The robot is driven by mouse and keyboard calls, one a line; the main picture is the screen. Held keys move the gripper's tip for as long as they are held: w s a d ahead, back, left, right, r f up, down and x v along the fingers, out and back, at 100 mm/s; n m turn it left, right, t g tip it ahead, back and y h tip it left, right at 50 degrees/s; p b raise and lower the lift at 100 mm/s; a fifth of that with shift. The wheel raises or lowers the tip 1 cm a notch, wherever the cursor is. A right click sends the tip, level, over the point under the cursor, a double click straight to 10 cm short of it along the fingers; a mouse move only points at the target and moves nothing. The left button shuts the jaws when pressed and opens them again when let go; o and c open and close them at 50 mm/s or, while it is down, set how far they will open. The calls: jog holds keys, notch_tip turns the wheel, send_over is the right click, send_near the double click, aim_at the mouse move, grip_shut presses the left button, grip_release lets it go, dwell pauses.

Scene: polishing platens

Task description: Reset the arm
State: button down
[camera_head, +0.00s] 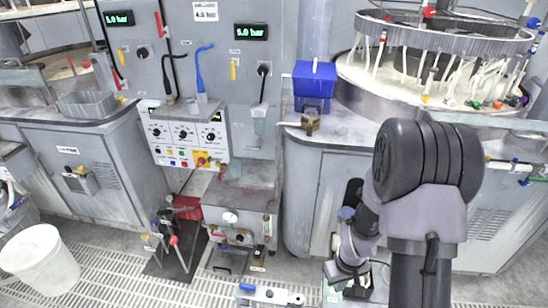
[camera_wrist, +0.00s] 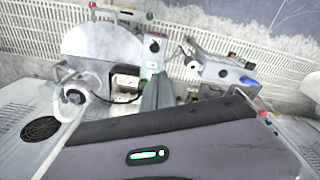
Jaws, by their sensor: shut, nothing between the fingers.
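My arm stands at the right of the head view, its large dark joint in front of the right cabinet. Its lower links bend down toward the floor at the bottom, and I cannot make out the fingers there. In the wrist view my gripper (camera_wrist: 158,78) shows as a grey narrow pair of fingers, shut and empty, beyond its dark body with a green light. It points over a cluster of equipment.
A control panel (camera_head: 187,137) stands at the centre between grey cabinets. A blue bin (camera_head: 314,80) sits on the right cabinet, beside a round polishing platen (camera_head: 415,85). A white bucket (camera_head: 40,262) and a dark stand (camera_head: 173,257) occupy the grated floor (camera_head: 108,280).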

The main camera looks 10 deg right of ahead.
jog(key=s+a+r+m+t, duration=0.2)
jog(key=a+r, duration=0.2)
jog(key=r, duration=0.8)
jog(key=s+a+r+m+t, duration=0.15)
jog(key=a+r, duration=0.25)
jog(key=r, duration=0.8)
jog(key=s+a+r+m+t+y, duration=0.1)
jog(key=s+a+r+m+y, duration=0.1)
jog(key=s+a+r, duration=0.3)
jog(key=s+r, duration=0.3)
jog(key=s, duration=0.3)
jog(key=shift+a+r, duration=0.25)
jog(key=shift+a, duration=0.05)
jog(key=shift+m+t, duration=0.25)
